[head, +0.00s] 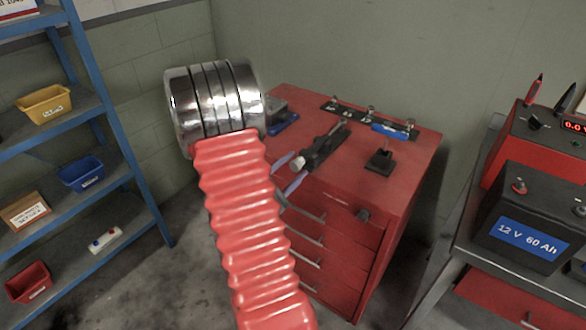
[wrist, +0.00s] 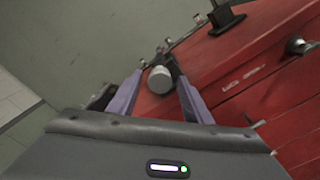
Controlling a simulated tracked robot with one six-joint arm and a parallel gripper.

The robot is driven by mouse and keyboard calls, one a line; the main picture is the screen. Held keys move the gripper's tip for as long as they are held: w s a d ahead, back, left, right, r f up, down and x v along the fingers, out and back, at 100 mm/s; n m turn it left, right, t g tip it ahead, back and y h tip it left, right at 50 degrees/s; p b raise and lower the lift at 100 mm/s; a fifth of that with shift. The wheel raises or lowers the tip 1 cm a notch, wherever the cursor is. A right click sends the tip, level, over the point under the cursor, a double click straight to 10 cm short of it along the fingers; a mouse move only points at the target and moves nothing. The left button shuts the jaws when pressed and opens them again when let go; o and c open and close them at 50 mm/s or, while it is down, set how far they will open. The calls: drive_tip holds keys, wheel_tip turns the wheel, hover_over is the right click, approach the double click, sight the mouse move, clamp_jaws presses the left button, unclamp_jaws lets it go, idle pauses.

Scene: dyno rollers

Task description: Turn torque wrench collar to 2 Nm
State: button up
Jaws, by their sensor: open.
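The torque wrench (head: 325,146) lies in a dark holder on top of the red cabinet, with its pale round collar (head: 298,163) toward the cabinet's front left edge. My gripper (head: 299,164) is open at that end, one purple finger on each side of the collar. In the wrist view the pale collar (wrist: 160,80) shows between the two finger tips of my gripper (wrist: 161,77). I cannot tell whether the fingers touch it. Any scale marks on the wrench are too small to read. Its shaft runs away behind the collar.
The red cabinet (head: 330,245) has drawers with handles below my gripper. A small black stand (head: 380,160) and a rack with a blue-handled tool (head: 395,131) are on its top. A blue shelf (head: 110,120) stands left; a battery (head: 530,225) sits on the right bench.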

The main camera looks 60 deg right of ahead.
drive_tip(key=w+a, duration=0.2)
drive_tip(key=a, duration=1.1)
drive_tip(key=shift+a, duration=0.35)
drive_tip(key=shift+w+f, duration=0.1)
idle(0.6)
